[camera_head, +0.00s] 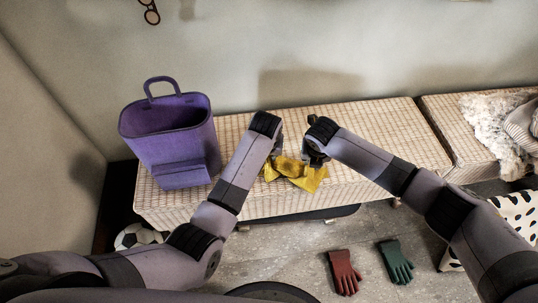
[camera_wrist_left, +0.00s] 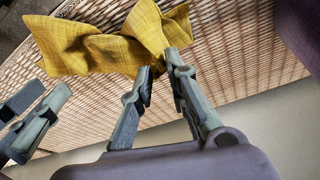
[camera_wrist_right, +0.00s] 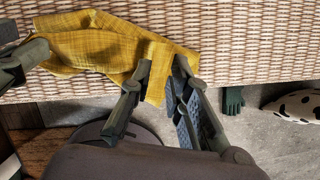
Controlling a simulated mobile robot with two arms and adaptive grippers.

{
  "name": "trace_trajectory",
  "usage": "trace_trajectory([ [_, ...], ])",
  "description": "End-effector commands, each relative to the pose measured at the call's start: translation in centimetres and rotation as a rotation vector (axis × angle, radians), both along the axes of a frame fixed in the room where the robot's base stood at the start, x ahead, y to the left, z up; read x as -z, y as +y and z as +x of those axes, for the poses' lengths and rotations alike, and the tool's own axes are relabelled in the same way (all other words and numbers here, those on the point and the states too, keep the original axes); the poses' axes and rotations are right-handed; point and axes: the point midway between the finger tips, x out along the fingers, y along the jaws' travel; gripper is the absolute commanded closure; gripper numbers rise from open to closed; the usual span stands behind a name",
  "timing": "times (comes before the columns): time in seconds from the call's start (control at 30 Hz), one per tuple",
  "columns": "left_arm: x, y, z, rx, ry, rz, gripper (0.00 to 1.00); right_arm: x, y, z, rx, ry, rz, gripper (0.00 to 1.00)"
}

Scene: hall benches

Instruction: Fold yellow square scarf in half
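The yellow square scarf (camera_head: 306,178) lies crumpled, with raised folds, near the front edge of the wicker bench top. My left gripper (camera_head: 277,149) is at its left side; in the left wrist view its fingertips (camera_wrist_left: 163,65) are apart, with cloth (camera_wrist_left: 88,52) at the tips. My right gripper (camera_head: 314,158) is above its upper right part; in the right wrist view its fingertips (camera_wrist_right: 160,68) are apart on either side of a fold of the scarf (camera_wrist_right: 95,47). The fingers hide part of the cloth, and a firm grip is not visible.
A purple bag (camera_head: 172,143) stands on the bench (camera_head: 381,120) at left. A second bench (camera_head: 448,112) at right carries furry fabric (camera_head: 492,125). Red (camera_head: 343,272) and green gloves (camera_head: 395,262) and a ball (camera_head: 137,236) lie on the floor. The bench top's right part is clear.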

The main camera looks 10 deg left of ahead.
Motion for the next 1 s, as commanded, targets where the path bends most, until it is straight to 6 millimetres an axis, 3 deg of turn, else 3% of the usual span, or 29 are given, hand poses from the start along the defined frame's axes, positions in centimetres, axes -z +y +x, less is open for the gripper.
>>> trace_trajectory([
  [0.03,0.2,-0.7,-0.4,0.006,0.007,-0.011,0.82,0.0,-0.1,0.0,0.0,0.0,0.001,0.8],
  [0.87,0.1,1.2,-0.4,0.008,0.003,-0.006,0.54,-0.2,-1.6,-0.2,-0.003,-0.001,0.003,0.52],
  [1.0,0.1,1.2,-0.4,0.008,0.003,-0.006,0.46,-0.2,-1.6,-0.2,-0.003,-0.001,0.003,0.44],
])
